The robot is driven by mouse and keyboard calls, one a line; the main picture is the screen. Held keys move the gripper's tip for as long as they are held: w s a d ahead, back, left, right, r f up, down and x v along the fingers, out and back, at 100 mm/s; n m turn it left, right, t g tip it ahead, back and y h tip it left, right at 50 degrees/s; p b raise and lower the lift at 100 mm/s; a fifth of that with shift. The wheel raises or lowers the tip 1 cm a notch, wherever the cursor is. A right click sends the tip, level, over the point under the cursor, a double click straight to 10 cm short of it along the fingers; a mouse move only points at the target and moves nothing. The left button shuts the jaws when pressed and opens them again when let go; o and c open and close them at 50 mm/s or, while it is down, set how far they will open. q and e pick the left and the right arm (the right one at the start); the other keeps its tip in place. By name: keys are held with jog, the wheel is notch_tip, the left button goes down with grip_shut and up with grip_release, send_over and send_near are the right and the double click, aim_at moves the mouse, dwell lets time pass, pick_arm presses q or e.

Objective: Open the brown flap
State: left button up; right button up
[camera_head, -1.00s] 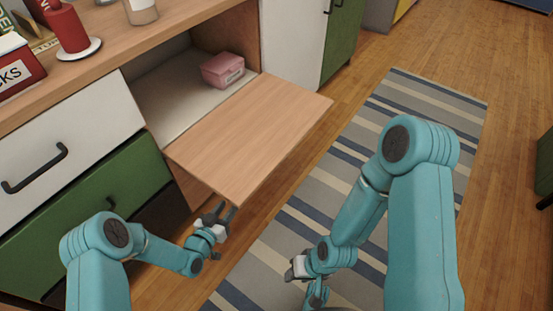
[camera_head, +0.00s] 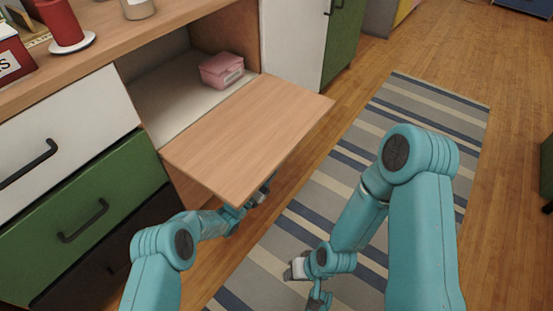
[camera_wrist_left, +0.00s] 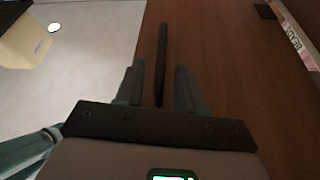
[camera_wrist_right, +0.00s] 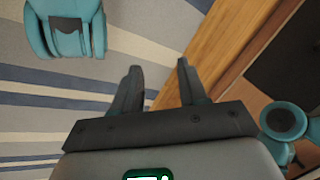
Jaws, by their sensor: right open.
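The brown flap (camera_head: 250,130) is folded down and lies about level, out from the cabinet opening. My left gripper (camera_head: 264,188) is at the flap's near right edge, partly hidden beneath it. In the left wrist view the flap's brown face (camera_wrist_left: 225,80) fills the right. A thin dark bar (camera_wrist_left: 161,60), which looks like a handle, runs between the open fingers of my left gripper (camera_wrist_left: 160,90); I see no clear grip on it. My right gripper (camera_head: 297,268) is low over the rug; it is open and empty in the right wrist view (camera_wrist_right: 158,85).
A pink box (camera_head: 221,70) sits inside the compartment. A white drawer (camera_head: 70,130) and a green drawer (camera_head: 85,222) are left of the flap. A candle (camera_head: 60,22) stands on the cabinet top. The striped rug (camera_head: 400,130) and wood floor are clear to the right.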

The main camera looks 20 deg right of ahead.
aim_at(279, 140)
pick_arm(q)
jog(key=b+x, duration=0.1)
jog(key=x, duration=0.1)
jog(key=shift+w+d, duration=0.2)
jog(key=shift+d, duration=0.1)
jog(key=shift+w+d+r, duration=0.35)
jog(key=shift+d+r, duration=0.05)
jog(key=shift+d, duration=0.05)
pick_arm(e)
jog(key=shift+w+d+f+t, duration=0.1)
jog(key=shift+w+f+t, duration=0.2)
jog(key=shift+w+f, duration=0.45)
jog(key=shift+s, duration=0.1)
pick_arm(q)
grip_shut()
notch_tip(279, 140, up, 5)
jog(key=n+t+p, duration=0.1)
jog(key=n, duration=0.2)
jog(key=shift+s+d+f+y+p, duration=0.1)
jog(key=shift+f+y+p, duration=0.05)
jog(key=shift+y+p, duration=0.25)
pick_arm(e)
jog(key=shift+s+r, duration=0.65)
jog(key=shift+r, duration=0.15)
pick_arm(q)
grip_release()
